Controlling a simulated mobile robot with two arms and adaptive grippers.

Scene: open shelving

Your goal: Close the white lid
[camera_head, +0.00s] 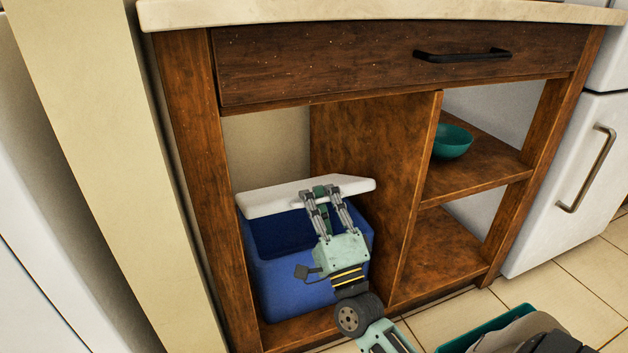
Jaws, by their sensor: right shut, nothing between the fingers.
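A blue box (300,288) stands in the lower left compartment of the wooden shelving. Its white lid (268,199) is part open, raised above the rim, with the dark blue inside of the box showing below it. My right gripper (320,192) reaches in from the front, its fingers up at the front edge of the lid. It is shut with nothing held. The fingers overlap the lid edge in the picture; I cannot tell whether they touch it. The gripper and arm hide part of the box's front. My left gripper is not in view.
A wooden divider (385,180) stands close on the right of the box, and a wooden post (195,180) on its left. A drawer (350,55) with a black handle is above. A teal bowl (452,141) sits on the right shelf. A white fridge (570,180) stands at the right.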

